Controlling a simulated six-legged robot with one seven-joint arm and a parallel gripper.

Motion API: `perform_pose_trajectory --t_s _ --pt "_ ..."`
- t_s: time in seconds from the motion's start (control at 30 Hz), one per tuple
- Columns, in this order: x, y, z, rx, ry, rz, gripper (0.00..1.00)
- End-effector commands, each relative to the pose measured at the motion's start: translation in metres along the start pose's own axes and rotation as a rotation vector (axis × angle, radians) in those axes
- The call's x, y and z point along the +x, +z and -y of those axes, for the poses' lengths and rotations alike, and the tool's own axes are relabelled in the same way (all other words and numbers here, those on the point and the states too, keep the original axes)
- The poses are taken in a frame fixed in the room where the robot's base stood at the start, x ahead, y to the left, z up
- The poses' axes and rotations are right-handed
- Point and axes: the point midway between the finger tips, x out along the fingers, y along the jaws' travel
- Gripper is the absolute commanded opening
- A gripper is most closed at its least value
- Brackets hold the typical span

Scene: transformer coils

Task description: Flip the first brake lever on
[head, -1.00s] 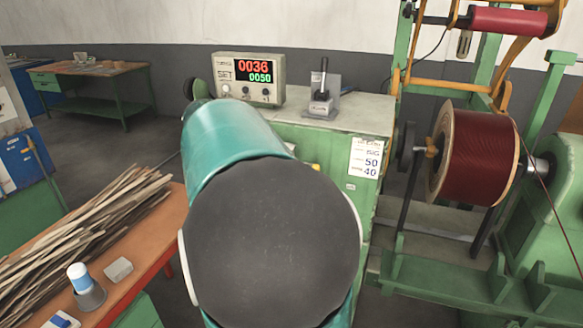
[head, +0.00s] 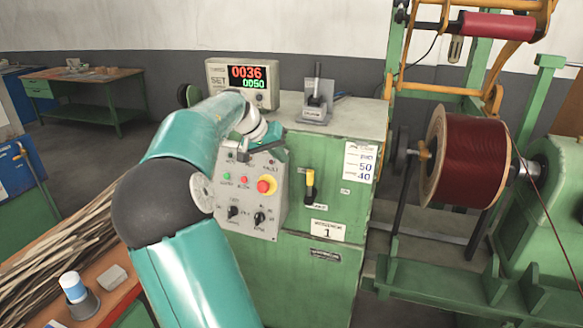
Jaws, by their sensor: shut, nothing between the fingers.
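A small lever with a black upright handle (head: 316,90) stands in a grey bracket on top of the green cabinet (head: 345,115). A second lever, yellow and black (head: 310,188), sits on the cabinet's front face, its yellow part uppermost. I cannot tell which one is the first brake lever. My gripper (head: 262,150) is shut and empty, in front of the top of the grey control panel, left of both levers and apart from them. My wrist partly hides it.
The grey control panel (head: 250,205) carries a red button and knobs. A counter box (head: 242,84) stands on the cabinet. A dark red wire spool (head: 470,158) is at right. A bench with wooden strips (head: 50,245) is at left.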

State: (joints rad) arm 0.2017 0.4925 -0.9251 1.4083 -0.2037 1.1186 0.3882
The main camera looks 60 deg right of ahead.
Motion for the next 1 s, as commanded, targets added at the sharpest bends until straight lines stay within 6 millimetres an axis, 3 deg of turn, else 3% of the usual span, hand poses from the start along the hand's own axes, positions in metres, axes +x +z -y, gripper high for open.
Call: perform_pose_trajectory --t_s 0.5,0.7,1.0 --pt "0.084 0.001 0.000 0.000 0.001 0.002 0.00" --pt "0.095 0.000 0.000 -0.001 0.000 0.000 0.00" --pt "0.095 0.000 0.000 -0.001 -0.001 0.000 0.00"
